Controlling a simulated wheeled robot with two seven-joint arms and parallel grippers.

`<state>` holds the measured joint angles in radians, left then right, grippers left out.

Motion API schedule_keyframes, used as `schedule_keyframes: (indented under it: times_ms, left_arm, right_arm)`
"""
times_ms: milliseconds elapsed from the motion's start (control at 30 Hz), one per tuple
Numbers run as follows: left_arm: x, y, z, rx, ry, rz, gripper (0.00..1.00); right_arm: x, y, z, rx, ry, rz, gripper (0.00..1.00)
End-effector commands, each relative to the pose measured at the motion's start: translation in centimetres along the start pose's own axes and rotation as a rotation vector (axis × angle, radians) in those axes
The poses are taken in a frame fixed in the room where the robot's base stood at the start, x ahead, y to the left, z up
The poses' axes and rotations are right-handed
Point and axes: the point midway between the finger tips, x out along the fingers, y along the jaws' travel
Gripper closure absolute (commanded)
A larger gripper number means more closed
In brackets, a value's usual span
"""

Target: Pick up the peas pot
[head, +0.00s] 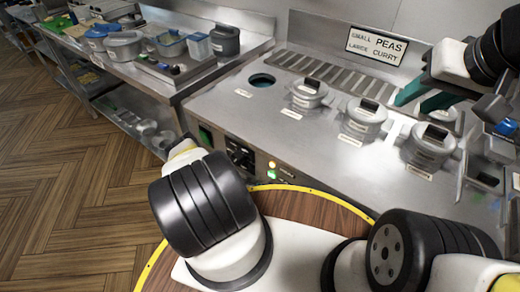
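Several lidded steel pots sit in a row in the steel counter: one at the left (308,96), one in the middle (364,122) and one at the right (430,150). Each has a dark handle on its lid and a small label in front, too small to read, so I cannot tell which is the peas pot. My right gripper (425,97) comes in from the upper right, its teal fingers apart and empty. It hangs above and behind the middle and right pots, seemingly touching neither. My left gripper is not in view; only my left arm shows.
An open round well (262,80) is left of the pots. A sign (376,46) reading "small peas, large curry" is on the back wall. A side counter (165,72) with containers stands at upper left. Wooden floor (70,180) is clear at left.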

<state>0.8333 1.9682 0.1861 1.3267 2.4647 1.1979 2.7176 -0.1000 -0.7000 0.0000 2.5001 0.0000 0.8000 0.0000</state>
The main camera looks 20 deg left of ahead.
Motion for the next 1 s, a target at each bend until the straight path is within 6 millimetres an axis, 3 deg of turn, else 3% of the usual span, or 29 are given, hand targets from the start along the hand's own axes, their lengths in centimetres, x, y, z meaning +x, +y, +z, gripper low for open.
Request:
schedule_keyframes:
  times_ms: [167, 600, 1000]
  left_arm:
    - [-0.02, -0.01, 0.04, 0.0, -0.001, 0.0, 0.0]
    - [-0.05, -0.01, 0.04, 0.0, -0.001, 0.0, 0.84]
    - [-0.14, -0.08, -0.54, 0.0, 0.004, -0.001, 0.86]
  right_arm:
    - [0.0, 0.0, 0.0, 0.0, 0.0, 0.0, 0.64]
    - [0.0, 0.0, 0.0, 0.0, 0.0, 0.0, 0.64]
    - [0.0, 0.0, 0.0, 0.0, 0.0, 0.0, 0.64]
